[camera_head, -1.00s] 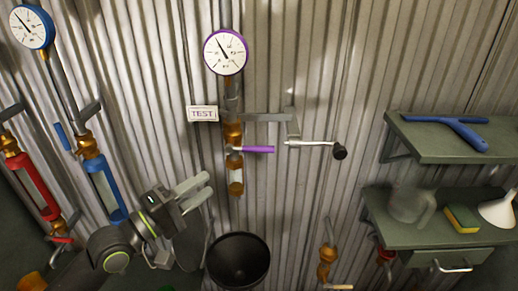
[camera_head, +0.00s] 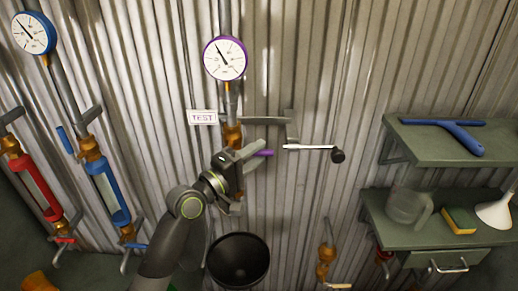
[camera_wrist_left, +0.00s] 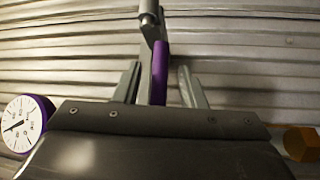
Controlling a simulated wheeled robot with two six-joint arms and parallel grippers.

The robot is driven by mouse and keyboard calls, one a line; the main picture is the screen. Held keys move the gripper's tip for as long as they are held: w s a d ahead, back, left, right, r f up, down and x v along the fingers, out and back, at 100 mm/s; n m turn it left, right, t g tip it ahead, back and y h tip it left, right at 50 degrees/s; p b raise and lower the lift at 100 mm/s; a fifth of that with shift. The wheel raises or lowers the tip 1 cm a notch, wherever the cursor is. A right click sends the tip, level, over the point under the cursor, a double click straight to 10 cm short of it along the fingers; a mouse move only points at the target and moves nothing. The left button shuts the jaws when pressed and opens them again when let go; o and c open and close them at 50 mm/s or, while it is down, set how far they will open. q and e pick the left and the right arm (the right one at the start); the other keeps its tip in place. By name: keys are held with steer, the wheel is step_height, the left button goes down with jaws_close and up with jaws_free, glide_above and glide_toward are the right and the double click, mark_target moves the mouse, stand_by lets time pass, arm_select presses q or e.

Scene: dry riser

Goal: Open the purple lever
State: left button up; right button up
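The purple lever (camera_head: 266,153) sticks out to the right from the brass valve on the middle pipe, below the purple-rimmed gauge (camera_head: 225,58). My left gripper (camera_head: 254,150) is at the lever and hides most of it and part of the valve in the head view. In the left wrist view, the purple lever (camera_wrist_left: 160,72) lies between the two separated fingers of my left gripper (camera_wrist_left: 162,82). There is a visible gap to the right finger; contact with the left finger cannot be told. My right gripper is not in view.
A crank handle (camera_head: 310,147) with a black knob is just right of the lever. A black bucket (camera_head: 238,262) stands below. Red (camera_head: 36,186) and blue (camera_head: 108,190) pipe fittings are at left. Shelves (camera_head: 436,148) with a blue tool, jug and sponge are at right.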

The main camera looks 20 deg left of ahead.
arm_select(q)
steer(key=shift+w+d+r, duration=0.1)
steer(key=shift+w+d, duration=0.25)
steer(key=shift+w, duration=0.2)
jaws_close()
